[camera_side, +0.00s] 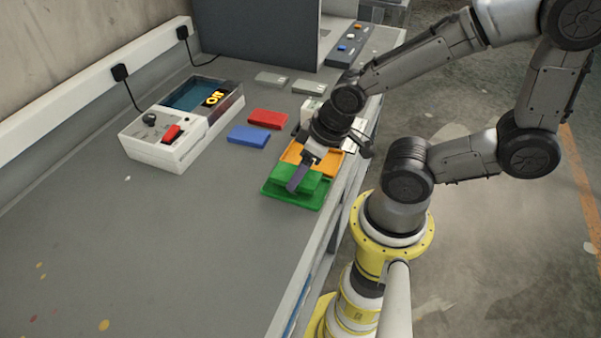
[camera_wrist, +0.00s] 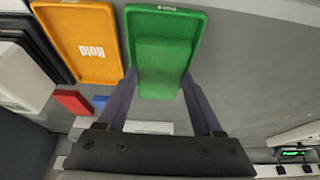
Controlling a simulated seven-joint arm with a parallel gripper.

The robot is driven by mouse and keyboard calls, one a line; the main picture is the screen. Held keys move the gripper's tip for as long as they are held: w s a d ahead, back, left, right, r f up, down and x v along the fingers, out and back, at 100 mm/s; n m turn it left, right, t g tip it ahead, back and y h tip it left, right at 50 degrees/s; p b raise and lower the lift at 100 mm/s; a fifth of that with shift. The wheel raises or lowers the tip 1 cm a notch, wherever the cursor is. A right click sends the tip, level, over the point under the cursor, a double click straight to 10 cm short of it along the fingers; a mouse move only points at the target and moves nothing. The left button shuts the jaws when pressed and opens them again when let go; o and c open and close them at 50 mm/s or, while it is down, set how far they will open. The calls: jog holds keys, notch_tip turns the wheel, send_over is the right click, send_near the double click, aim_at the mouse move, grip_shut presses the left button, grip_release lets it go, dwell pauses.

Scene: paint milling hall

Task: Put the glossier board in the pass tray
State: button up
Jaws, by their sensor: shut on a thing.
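My gripper (camera_side: 298,180) points down over the green tray and is shut on a green board (camera_side: 314,182). In the wrist view the two dark fingers (camera_wrist: 160,80) flank the board (camera_wrist: 163,62), which is a plain green slab. The green tray (camera_side: 283,201) lies beneath it, and its rim also shows in the wrist view (camera_wrist: 200,24); its small label is unreadable. The board is over or inside this tray; I cannot tell whether it touches the floor. A red board (camera_side: 267,119) and a blue board (camera_side: 249,136) lie apart on the bench. Their gloss is hard to compare.
An orange tray (camera_wrist: 88,60) marked "Hold" sits beside the green tray. A white instrument (camera_side: 155,152) with a dial and red switch stands at the left. Grey blocks (camera_side: 272,79) lie farther back. The near left bench top (camera_side: 170,250) is clear.

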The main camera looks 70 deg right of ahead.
jog(key=shift+f, duration=0.5)
jog(key=shift+f, duration=0.1)
jog(key=shift+f, duration=0.35)
jog(key=shift+f, duration=0.2)
jog(key=o, duration=1.5)
jog(key=shift+r, duration=0.45)
jog(key=shift+t, duration=0.6)
jog(key=shift+s+r, duration=0.65)
jog(key=shift+r, duration=2.05)
jog(key=shift+s+r, duration=0.6)
jog(key=shift+r, duration=2.15)
jog(key=shift+s+r, duration=0.65)
jog(key=shift+r, duration=2.05)
